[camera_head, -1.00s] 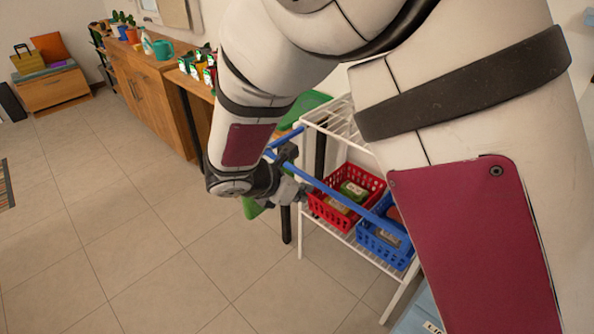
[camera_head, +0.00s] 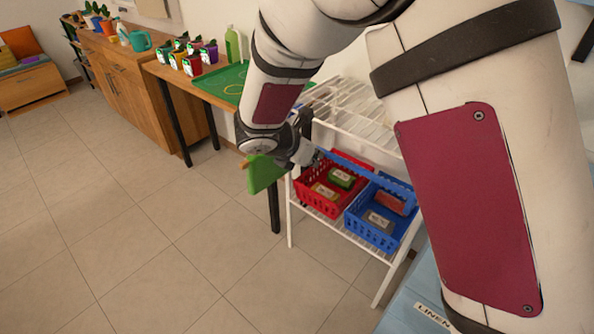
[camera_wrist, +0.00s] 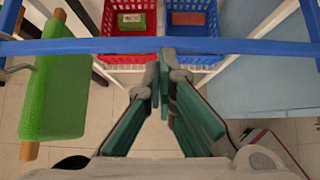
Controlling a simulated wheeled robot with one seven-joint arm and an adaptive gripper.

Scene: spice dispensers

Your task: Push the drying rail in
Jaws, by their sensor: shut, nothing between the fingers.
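The drying rail is a blue bar (camera_wrist: 100,46) that crosses the whole wrist view, with side arms at its ends. In the head view part of the blue rail (camera_head: 367,167) shows in front of the white wire rack (camera_head: 352,108), close above the baskets. My gripper (camera_wrist: 164,62) is shut and empty, its fingertips at the middle of the rail; I cannot tell whether they touch it. In the head view my gripper (camera_head: 303,152) is at the left front of the rack, and my arm hides part of the rail.
A red basket (camera_head: 310,205) and a blue basket (camera_head: 362,232) sit on the rack's lower shelf. A green roll with wooden ends (camera_wrist: 62,85) hangs left of my gripper. A wooden table (camera_head: 185,72) with small pots stands behind. The floor (camera_head: 180,260) at left is clear.

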